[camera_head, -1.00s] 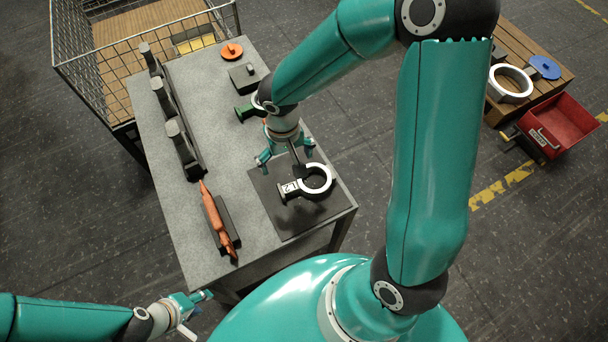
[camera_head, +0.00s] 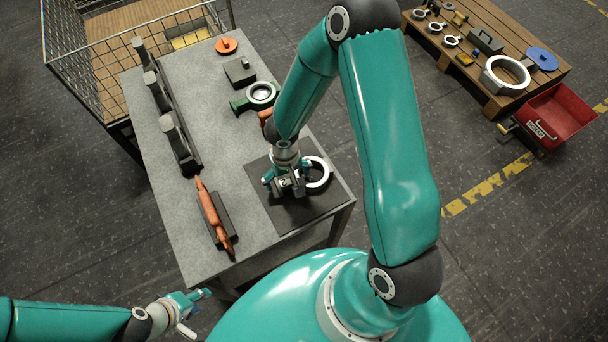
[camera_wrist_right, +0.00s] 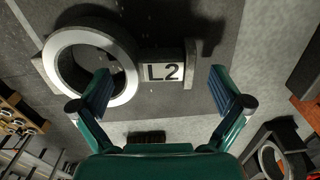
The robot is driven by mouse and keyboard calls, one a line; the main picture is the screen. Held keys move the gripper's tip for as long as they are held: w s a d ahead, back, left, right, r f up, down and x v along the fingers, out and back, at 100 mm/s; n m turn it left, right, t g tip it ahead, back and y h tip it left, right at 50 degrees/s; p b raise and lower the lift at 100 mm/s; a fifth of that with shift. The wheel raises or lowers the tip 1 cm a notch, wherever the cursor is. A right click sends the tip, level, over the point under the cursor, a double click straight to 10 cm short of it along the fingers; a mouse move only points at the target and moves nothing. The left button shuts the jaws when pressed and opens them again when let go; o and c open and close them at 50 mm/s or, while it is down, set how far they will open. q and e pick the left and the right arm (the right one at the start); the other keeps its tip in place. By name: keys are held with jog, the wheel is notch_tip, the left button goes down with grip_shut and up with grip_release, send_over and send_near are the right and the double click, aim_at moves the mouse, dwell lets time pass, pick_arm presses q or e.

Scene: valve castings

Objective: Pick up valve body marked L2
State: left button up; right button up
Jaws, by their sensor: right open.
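The valve body marked L2 (camera_head: 319,175) lies on a dark mat (camera_head: 290,217) at the table's near right corner. In the right wrist view it has a pale ring on the left and a neck with a white L2 label (camera_wrist_right: 164,73) ending in a flange. My right gripper (camera_head: 286,187) is over the neck and hides part of it. In the right wrist view my right gripper (camera_wrist_right: 160,92) is open, one finger near the ring and one right of the flange. My left gripper (camera_head: 192,312) is empty, fingers apart, off the table's near left side.
On the table (camera_head: 225,130) stand a green valve body (camera_head: 255,96), a dark block (camera_head: 240,71), an orange disc (camera_head: 226,46), a black rack (camera_head: 178,140) and an orange tool (camera_head: 213,213). A wire cage (camera_head: 90,70) adjoins the far left. A pallet (camera_head: 460,55) and red bin (camera_head: 553,117) stand right.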

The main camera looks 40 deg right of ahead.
jog(key=shift+f, duration=0.7)
jog(key=c, duration=1.7)
jog(key=shift+r, duration=0.1)
jog(key=shift+c, duration=0.9)
